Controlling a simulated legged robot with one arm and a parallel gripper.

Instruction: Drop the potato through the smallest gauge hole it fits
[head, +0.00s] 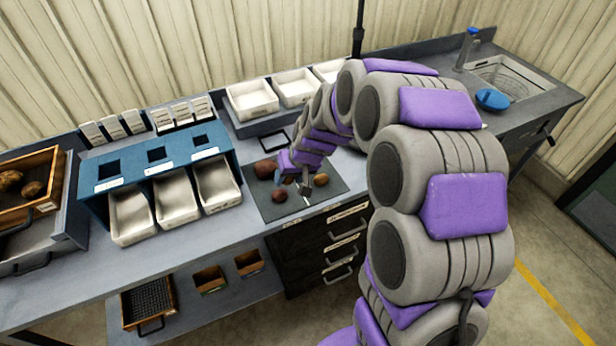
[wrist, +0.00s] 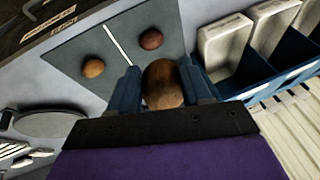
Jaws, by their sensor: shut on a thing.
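My gripper (head: 283,166) is shut on a large brown potato (wrist: 163,85), which also shows in the head view (head: 266,168) at the left of the jaws. The jaws close on its two sides in the wrist view. The held potato is over or near the dark mat (head: 258,206); its exact height is unclear. A reddish potato (head: 279,195) and a lighter brown potato (head: 320,180) lie on the mat. The blue grader (head: 90,205) stands left of the mat. Its top has a left hole (head: 108,170), a middle hole (head: 156,155) and a right hole (head: 200,140), seemingly smaller toward the right.
White bins (head: 131,217) sit below the holes at the grader's front. White trays (head: 252,99) stand along the back. A wooden crate (head: 48,203) with potatoes is at far left. A sink (head: 510,75) is at far right. Drawers (head: 322,243) are under the mat.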

